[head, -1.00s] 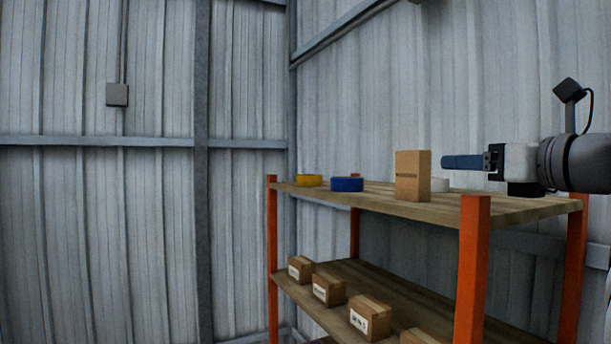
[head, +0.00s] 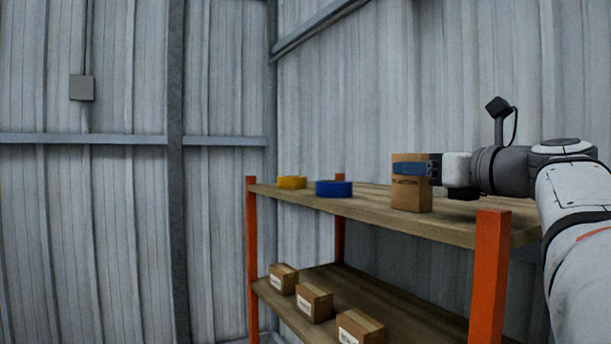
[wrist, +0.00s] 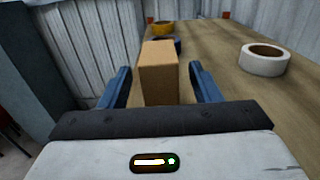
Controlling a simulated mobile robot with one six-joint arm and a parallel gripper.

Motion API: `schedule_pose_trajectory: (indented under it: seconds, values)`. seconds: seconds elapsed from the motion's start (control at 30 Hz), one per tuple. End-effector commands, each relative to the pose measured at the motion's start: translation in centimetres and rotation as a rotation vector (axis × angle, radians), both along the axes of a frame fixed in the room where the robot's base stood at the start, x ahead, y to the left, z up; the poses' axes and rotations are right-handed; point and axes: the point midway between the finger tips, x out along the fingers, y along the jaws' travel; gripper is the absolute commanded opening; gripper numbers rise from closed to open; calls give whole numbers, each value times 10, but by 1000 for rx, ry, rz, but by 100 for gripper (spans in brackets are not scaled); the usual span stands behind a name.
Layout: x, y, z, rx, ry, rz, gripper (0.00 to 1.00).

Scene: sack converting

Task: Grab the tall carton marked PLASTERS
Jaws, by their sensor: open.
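The tall brown carton (head: 411,199) stands upright on the top shelf, near its front edge. Its marking is too small to read, and a finger covers part of its face in the head view. My gripper (head: 412,168) is open at the carton's upper part. In the wrist view the carton (wrist: 159,76) stands between and slightly beyond the two blue fingers of my gripper (wrist: 160,82), with a gap on each side.
A blue tape roll (head: 333,188) and a yellow tape roll (head: 291,182) lie left of the carton on the top shelf (head: 450,228). A white roll (wrist: 263,60) lies to the right in the wrist view. Small labelled boxes (head: 313,302) stand on the lower shelf.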

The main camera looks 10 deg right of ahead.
Motion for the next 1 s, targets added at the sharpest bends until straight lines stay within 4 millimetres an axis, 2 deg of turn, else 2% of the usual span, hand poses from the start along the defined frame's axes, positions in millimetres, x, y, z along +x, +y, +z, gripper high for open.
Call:
schedule_pose_trajectory:
  seconds: [0.1,0.2,0.47,1.0]
  values:
    - [15,6,2,2,1,4,57]
    - [21,8,1,1,-1,1,57]
    - [22,8,0,-1,-1,-1,56]
    - [22,7,0,-1,-1,-2,12]
